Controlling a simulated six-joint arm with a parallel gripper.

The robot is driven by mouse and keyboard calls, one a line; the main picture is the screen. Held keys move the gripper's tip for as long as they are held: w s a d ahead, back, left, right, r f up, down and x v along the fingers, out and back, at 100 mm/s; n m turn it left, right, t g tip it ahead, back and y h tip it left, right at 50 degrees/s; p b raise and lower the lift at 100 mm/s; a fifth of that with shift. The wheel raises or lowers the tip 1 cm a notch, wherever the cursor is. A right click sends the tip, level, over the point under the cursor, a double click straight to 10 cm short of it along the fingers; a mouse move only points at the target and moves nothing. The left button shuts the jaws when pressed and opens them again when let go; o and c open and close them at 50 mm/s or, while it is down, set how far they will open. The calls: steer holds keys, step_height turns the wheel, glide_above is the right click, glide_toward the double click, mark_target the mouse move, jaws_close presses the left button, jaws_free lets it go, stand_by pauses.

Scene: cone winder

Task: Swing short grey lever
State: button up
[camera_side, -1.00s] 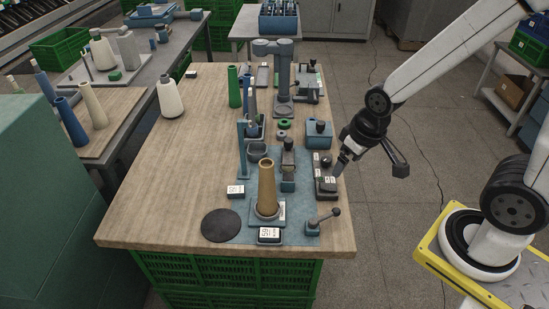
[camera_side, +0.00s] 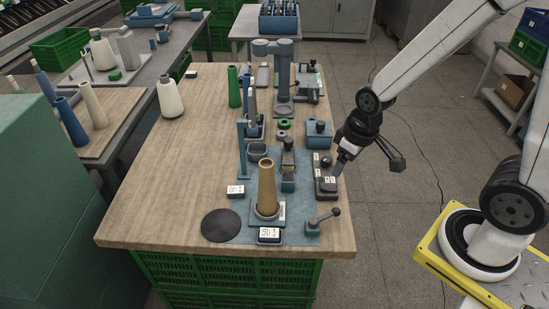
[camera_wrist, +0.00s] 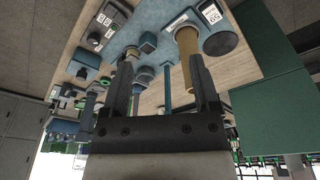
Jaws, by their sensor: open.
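The short grey lever (camera_side: 328,215), with a dark ball knob, slants up to the right from a small blue-grey base at the front right corner of the blue mat. My gripper (camera_side: 340,168) is beyond the lever, over the right edge of the table beside a dark control box, and clear of the lever. In the wrist view my gripper (camera_wrist: 160,65) has its two fingers spread with nothing held between them. I cannot make out the lever for certain in the wrist view.
The dark control box (camera_side: 326,187) stands close under my gripper. A tan cone (camera_side: 267,188) stands upright on the mat, left of the lever. A white-labelled block (camera_side: 269,235) and a dark disc (camera_side: 221,225) lie near the front. The table's left half is mostly bare.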

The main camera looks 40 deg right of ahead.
steer(key=w+d+f+n+g, duration=0.25)
steer(key=f+n, duration=0.25)
steer(key=f, duration=0.3)
steer(key=n+g+y, duration=0.1)
steer(key=n, duration=0.3)
glide_above(336, 208)
steer(key=w, duration=0.1)
step_height(336, 208, down, 7)
steer(key=shift+w+d+f+n, duration=0.1)
steer(key=shift+d+f+n, duration=0.3)
steer(key=shift+f, duration=0.1)
steer(key=shift+f, duration=0.1)
steer(key=shift+s+a+f, duration=0.15)
steer(key=shift+s+f, duration=0.05)
steer(key=shift+f, duration=1.05)
steer(key=shift+s+a+f, duration=0.1)
steer(key=shift+s+f, duration=0.15)
steer(key=shift+f, duration=0.95)
steer(key=shift+s+a+f, duration=0.15)
steer(key=shift+s+f, duration=0.05)
steer(key=shift+f, duration=1.05)
jaws_close()
